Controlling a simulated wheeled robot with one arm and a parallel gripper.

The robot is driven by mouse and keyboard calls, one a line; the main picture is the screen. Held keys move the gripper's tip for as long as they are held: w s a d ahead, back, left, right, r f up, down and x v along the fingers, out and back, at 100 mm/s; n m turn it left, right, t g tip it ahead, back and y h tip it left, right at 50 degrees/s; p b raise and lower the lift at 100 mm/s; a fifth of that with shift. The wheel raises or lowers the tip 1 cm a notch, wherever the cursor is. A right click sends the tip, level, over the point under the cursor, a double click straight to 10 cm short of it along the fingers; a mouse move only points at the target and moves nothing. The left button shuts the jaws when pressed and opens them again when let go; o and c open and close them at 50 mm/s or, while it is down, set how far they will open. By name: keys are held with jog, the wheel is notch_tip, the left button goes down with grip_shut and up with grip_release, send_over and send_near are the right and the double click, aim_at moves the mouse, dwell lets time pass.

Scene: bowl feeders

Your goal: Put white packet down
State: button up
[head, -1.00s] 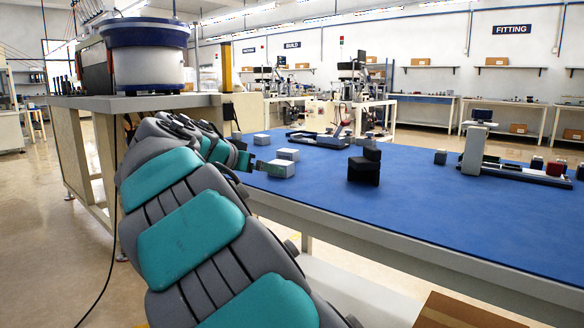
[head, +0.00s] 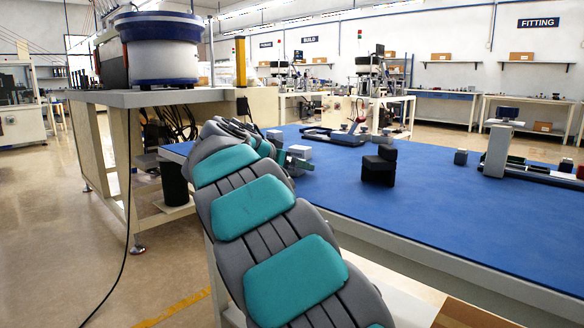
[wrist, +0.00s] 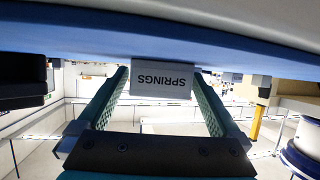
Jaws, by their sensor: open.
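A white packet (wrist: 162,80) with the word SPRINGS, upside down in the wrist view, sits against the blue mat (wrist: 70,42) between the tips of my gripper (wrist: 160,88). The jaws are open, one finger on either side of it; I cannot tell whether either finger touches it. In the head view my gripper (head: 290,162) is low over the left part of the blue-topped table (head: 450,220). A white block (head: 299,151) shows just beyond it; I cannot tell whether this is the same packet.
Another pale block (head: 275,135) lies farther back. A black stepped block (head: 379,165) stands right of my gripper, with a flat device (head: 335,135) behind. A bench with a blue-banded bowl feeder (head: 160,50) is at left. The table's front right is clear.

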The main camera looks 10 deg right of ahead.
jog(key=c, duration=1.5)
jog(key=shift+r, duration=0.15)
